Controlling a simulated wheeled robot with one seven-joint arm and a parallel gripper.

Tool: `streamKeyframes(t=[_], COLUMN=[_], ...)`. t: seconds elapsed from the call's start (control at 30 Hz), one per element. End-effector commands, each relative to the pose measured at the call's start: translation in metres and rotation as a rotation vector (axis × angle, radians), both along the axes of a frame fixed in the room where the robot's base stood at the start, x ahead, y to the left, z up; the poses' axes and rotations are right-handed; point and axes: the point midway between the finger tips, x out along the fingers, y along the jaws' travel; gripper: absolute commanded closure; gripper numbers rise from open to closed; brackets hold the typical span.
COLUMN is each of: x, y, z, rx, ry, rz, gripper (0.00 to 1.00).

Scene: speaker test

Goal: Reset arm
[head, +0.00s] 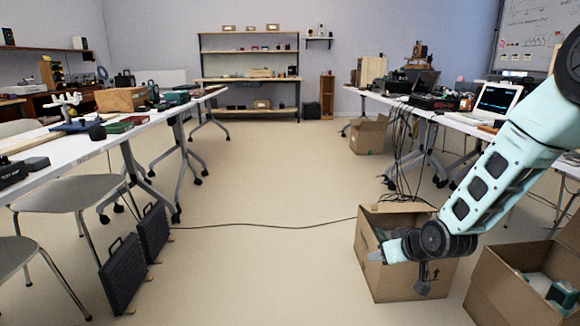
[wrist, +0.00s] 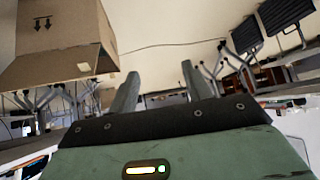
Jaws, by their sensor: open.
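My arm reaches in from the right of the head view, over an open cardboard box (head: 408,283). My gripper (head: 378,256) shows small at its end, pointing left, in front of or over the box's left side; I cannot tell how close it is to the cardboard. In the wrist view my gripper (wrist: 158,90) has its two grey fingers apart, with nothing between them. That view is turned over, with a cardboard box (wrist: 65,40) at its upper left.
A second open box (head: 500,290) stands at the lower right. A cable (head: 270,227) crosses the floor. Long tables line the left (head: 90,142) and right (head: 440,117). Black cases (head: 124,275) stand on the floor at left, near grey chairs (head: 70,190). The middle floor is mostly clear.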

Motion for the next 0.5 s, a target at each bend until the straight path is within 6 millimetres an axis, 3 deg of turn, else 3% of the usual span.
streamKeyframes(t=[0.03, 0.2, 0.33, 0.5], x=[-0.021, -0.115, -0.193, -0.274], y=[0.027, 0.089, 0.114, 0.119], z=[0.017, 0.053, 0.076, 0.095], rx=[-0.015, -0.085, -0.156, -0.239], ry=[0.048, 0.250, 0.387, 0.520], rz=[0.050, 0.178, 0.260, 0.328], gripper=[0.51, 0.51, 0.51, 0.51])
